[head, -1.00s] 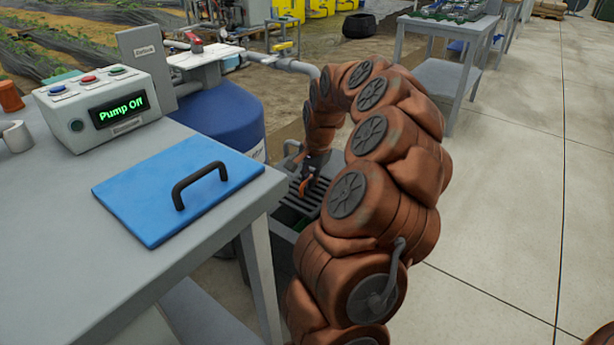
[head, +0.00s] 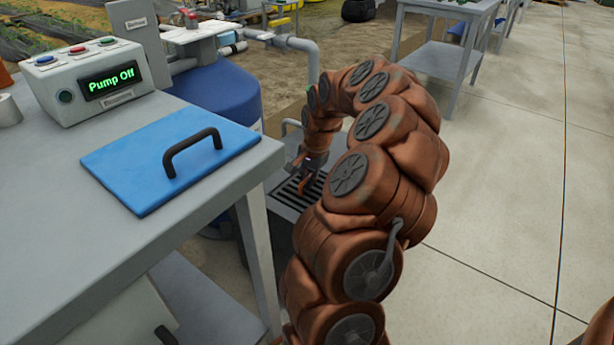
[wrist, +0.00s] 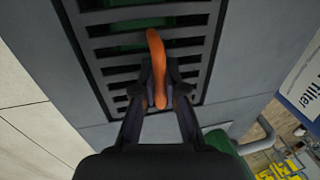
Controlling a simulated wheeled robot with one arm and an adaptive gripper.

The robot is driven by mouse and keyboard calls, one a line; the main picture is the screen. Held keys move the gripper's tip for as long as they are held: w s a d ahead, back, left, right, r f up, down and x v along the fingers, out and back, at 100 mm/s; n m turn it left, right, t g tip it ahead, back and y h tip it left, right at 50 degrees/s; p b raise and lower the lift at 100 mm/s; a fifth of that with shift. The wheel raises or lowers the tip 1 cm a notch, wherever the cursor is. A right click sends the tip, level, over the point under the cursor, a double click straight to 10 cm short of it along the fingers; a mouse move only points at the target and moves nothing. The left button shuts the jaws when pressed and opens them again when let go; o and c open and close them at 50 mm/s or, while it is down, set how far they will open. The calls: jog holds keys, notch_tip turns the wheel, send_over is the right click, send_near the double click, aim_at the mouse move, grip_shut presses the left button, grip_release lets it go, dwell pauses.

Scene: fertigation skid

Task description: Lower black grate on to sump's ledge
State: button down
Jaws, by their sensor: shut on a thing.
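The black grate (head: 290,193) is a slatted panel lying level in the opening of the grey sump (head: 279,213). In the wrist view the grate (wrist: 101,44) sits within the sump's grey rim (wrist: 60,60), with green showing through its slots. My gripper (wrist: 159,85) is shut on the grate's orange handle (wrist: 156,52), which stands up from the middle. In the head view my gripper (head: 307,180) is small and partly hidden by my arm. The ledge is hidden under the grate, so I cannot tell whether the grate touches it all round.
A grey table (head: 60,215) at left holds the pump control box (head: 95,80) and a blue lid (head: 140,165) with a black handle. A blue tank (head: 220,95) with grey pipes stands behind the sump. Open concrete floor (head: 500,200) lies right.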

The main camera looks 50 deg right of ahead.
aim_at(307, 192)
jog(key=shift+f+b, duration=0.75)
jog(key=shift+f, duration=1.55)
jog(key=c, duration=1.2)
grip_release()
jog(key=shift+o, duration=0.2)
jog(key=shift+r+p, duration=2.05)
jog(key=shift+r, duration=2.95)
